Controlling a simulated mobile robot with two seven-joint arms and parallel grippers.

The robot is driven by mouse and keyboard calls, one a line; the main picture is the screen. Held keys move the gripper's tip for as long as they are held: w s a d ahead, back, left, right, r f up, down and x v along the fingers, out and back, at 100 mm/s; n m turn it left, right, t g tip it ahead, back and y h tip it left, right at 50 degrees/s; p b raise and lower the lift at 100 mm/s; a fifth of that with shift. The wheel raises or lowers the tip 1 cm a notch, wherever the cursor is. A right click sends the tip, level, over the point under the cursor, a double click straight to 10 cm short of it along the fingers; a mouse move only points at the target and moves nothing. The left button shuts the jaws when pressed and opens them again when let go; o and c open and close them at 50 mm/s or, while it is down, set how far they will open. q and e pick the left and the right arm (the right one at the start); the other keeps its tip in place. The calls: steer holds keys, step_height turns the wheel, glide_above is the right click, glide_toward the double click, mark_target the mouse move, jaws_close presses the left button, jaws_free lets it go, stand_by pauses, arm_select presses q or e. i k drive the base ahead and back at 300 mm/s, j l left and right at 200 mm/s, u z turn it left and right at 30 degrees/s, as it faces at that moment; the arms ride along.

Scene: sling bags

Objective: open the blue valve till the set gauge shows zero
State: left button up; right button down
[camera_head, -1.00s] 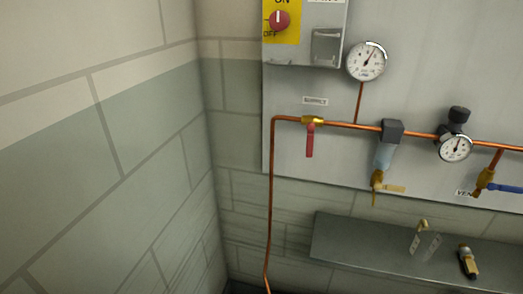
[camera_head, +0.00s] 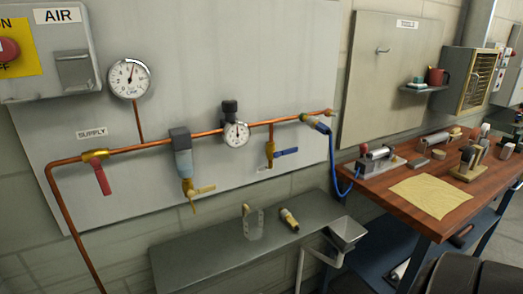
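The blue valve (camera_head: 287,152) has a blue lever on a brass body, on a short copper branch hanging below the main pipe. Its lever points right, across the branch. The small gauge (camera_head: 236,134) on the black-knobbed regulator (camera_head: 230,108) has its needle pointing roughly up; its numbers are too small to read. A larger gauge (camera_head: 129,78) stands above the pipe at the left, its needle also near upright. The label by the blue valve is too small to read here. Neither of my grippers is in view.
A red-handled supply valve (camera_head: 101,176) hangs at the left, lever down. A filter with a yellow drain tap (camera_head: 200,190) hangs mid-pipe. A grey shelf (camera_head: 190,259) runs below. A wooden workbench (camera_head: 410,218) stands at the right, with a blue hose (camera_head: 333,165) leading to it.

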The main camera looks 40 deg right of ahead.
mark_target(276, 155)
steer(key=z, duration=1.65)
